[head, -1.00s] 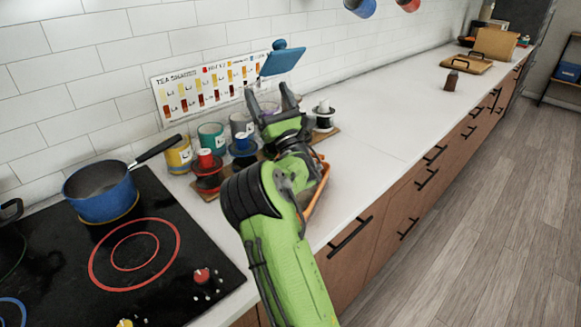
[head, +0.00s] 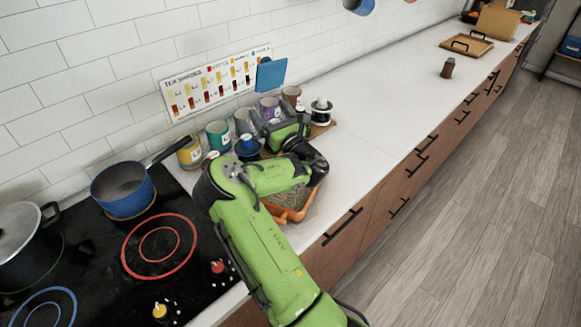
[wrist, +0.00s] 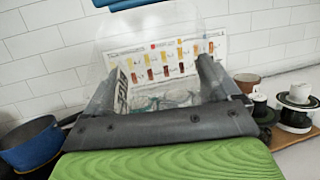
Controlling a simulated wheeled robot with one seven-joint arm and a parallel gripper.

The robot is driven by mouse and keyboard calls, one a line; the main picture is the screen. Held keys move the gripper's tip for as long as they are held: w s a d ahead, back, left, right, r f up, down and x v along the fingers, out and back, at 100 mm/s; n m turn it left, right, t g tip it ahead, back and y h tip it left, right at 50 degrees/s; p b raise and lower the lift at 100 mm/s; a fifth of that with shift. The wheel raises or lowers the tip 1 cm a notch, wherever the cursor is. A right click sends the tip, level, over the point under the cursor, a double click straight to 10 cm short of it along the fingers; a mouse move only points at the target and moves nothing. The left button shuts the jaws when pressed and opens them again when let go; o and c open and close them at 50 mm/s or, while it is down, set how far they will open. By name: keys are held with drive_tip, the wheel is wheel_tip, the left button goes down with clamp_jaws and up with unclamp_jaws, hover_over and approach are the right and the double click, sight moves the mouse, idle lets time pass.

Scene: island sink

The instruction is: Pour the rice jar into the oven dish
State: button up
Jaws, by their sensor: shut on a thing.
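The rice jar (wrist: 150,45) is clear and see-through, and it stands between the fingers of my gripper (wrist: 157,82) in the wrist view. My gripper is shut on it. Its blue square lid (head: 271,74) shows above my gripper in the head view, and its blue edge (wrist: 125,3) is at the top of the wrist view. Dark lettering on the jar is partly hidden by a finger. The orange oven dish (head: 297,215) lies on the counter below my arm, with grainy greyish-brown contents. My arm covers part of the dish. My fingertips are hard to make out in the head view.
Several cans and spools, including a teal can (head: 217,136), stand on a wooden board along the wall, close around my gripper. A blue pan (head: 124,190) sits on the black cooktop (head: 190,245) at left.

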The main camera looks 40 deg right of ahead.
sight(264, 103)
drive_tip(key=shift+w+r+g+p, duration=0.4)
drive_tip(key=shift+g+p, duration=0.45)
drive_tip(key=shift+p, duration=2.55)
drive_tip(key=shift+w+r+g+p, duration=0.15)
drive_tip(key=shift+w+g+p, duration=0.6)
drive_tip(key=shift+p, duration=2.6)
drive_tip(key=shift+g+p, duration=0.3)
drive_tip(key=shift+p, duration=0.4)
drive_tip(key=shift+w+d+r+g+p, duration=0.15)
drive_tip(key=shift+g+p, duration=0.25)
drive_tip(key=shift+p, duration=0.8)
drive_tip(key=shift+w+g, duration=0.1)
drive_tip(key=shift+g, duration=0.2)
drive_tip(key=shift+w+g, duration=0.2)
drive_tip(key=shift+g, duration=0.1)
drive_tip(key=shift+w+d+g+b, duration=0.1)
drive_tip(key=shift+w+g+b, duration=0.25)
drive_tip(key=shift+g, duration=0.45)
drive_tip(key=shift+w, duration=0.1)
